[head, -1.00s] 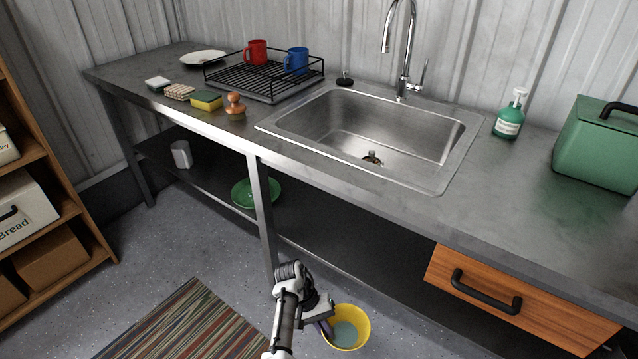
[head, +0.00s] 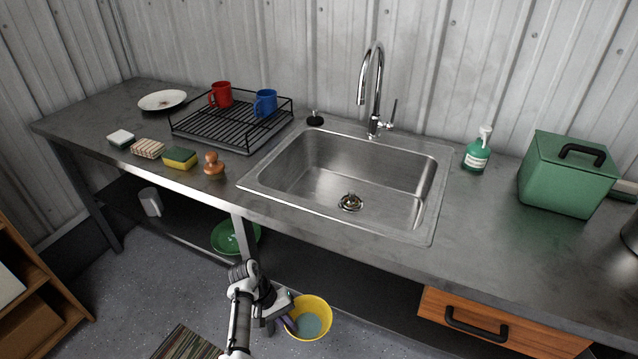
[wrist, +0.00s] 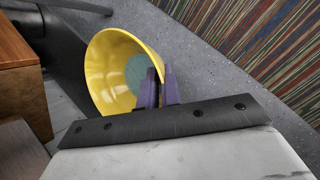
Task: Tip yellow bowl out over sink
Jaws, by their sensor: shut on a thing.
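The yellow bowl (head: 322,303) is held at its rim, with bluish-grey contents at its bottom; in the wrist view the yellow bowl (wrist: 108,62) fills the upper left. My gripper (head: 287,323) is shut on the bowl's left rim in the head view. In the wrist view its purple fingers (wrist: 160,88) pinch the rim. The bowl is in front of the counter and appears below the counter top's level. The steel sink (head: 330,185) is set in the counter, up and beyond the bowl, and is empty with its drain (head: 350,202) showing.
The faucet (head: 374,95) rises behind the sink. The counter's front edge and the wooden drawer (head: 490,322) lie near the bowl. A brush (head: 213,164), sponge (head: 180,158), dish rack (head: 230,122), soap bottle (head: 478,152) and green box (head: 568,172) stand on the counter.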

